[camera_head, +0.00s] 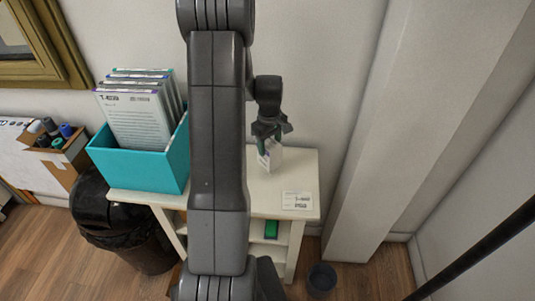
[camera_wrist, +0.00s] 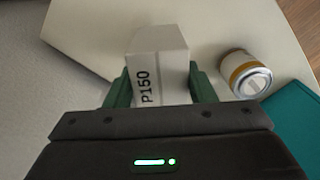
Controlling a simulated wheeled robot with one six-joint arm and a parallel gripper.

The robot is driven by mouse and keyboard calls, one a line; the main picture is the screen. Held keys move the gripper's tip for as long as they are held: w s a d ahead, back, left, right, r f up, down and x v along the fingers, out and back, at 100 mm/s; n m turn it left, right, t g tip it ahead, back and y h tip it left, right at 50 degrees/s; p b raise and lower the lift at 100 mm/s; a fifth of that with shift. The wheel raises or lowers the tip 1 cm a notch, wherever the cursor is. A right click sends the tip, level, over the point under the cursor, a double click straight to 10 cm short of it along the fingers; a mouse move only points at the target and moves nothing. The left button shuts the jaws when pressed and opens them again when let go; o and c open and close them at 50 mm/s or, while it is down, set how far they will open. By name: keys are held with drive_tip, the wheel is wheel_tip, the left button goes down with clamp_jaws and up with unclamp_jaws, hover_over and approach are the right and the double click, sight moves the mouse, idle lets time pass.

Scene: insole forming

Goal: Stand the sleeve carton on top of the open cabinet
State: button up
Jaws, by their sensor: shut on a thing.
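The sleeve carton (camera_head: 272,157) is a small white box with "P150" printed on its side. It also shows in the wrist view (camera_wrist: 160,62), between two green fingers. My gripper (camera_head: 266,143) is shut on it, pointing down over the back part of the cabinet top. The cream open cabinet (camera_head: 262,203) stands against the wall; its top also fills much of the wrist view (camera_wrist: 205,25). The carton looks roughly upright. I cannot tell whether its base touches the top. My arm hides the middle-left of the cabinet.
A teal bin (camera_head: 140,168) of filed sheets stands on the cabinet's left; its edge shows in the wrist view (camera_wrist: 295,118). A label card (camera_head: 297,200) lies at the front right. A green item (camera_head: 271,229) sits on a shelf.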

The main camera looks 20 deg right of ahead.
drive_tip(key=shift+f, duration=2)
drive_tip(key=shift+f, duration=0.1)
drive_tip(key=o, duration=1.1)
drive_tip(key=shift+c, duration=0.2)
wheel_tip(320, 180, up, 12)
drive_tip(key=shift+r, duration=0.15)
